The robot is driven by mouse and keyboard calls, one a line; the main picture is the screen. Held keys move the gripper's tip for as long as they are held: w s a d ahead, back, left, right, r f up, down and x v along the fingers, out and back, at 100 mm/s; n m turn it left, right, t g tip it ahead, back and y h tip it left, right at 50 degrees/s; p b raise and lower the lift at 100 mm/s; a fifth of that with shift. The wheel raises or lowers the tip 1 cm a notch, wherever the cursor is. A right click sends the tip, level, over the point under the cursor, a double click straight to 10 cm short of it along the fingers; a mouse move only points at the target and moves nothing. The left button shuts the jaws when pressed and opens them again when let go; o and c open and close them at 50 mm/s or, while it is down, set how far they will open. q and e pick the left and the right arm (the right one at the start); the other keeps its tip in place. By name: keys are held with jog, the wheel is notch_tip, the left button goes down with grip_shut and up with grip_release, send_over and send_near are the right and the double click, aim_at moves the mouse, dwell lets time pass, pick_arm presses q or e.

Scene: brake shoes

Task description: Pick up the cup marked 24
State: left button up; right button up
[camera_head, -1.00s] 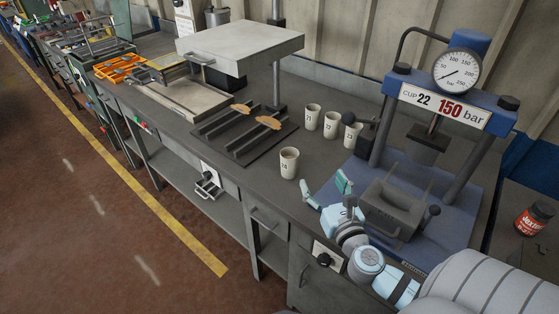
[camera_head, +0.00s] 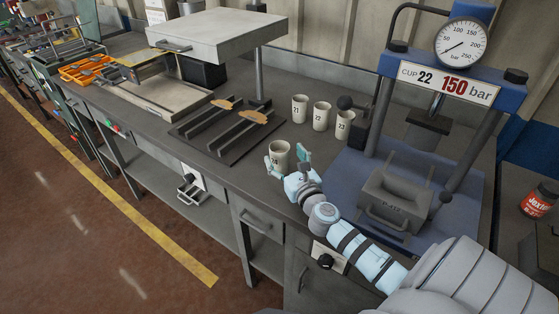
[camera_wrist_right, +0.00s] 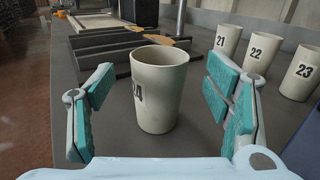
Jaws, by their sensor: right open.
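The cup marked 24 (camera_head: 279,153) is cream-coloured and stands upright near the front edge of the workbench. In the right wrist view the cup (camera_wrist_right: 158,92) shows its dark number on the left part of its wall. My right gripper (camera_head: 287,163) is open, with one finger on each side of the cup. In the right wrist view the open right gripper (camera_wrist_right: 160,118) has its teal pads apart from the cup, with gaps on both sides. My left gripper is not in view.
Cups marked 21 (camera_head: 299,109), 22 (camera_head: 321,116) and 23 (camera_head: 343,125) stand in a row behind. A blue press (camera_head: 450,80) with a gauge stands at the right. A dark rack (camera_head: 215,140) with brake shoes lies to the left of the cup.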

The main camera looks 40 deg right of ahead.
jog(key=x, duration=0.3)
jog(key=shift+w+f, duration=0.15)
jog(key=shift+w, duration=0.2)
jog(key=shift+s, duration=0.1)
jog(key=c, duration=1.3)
jog(key=shift+c, duration=0.2)
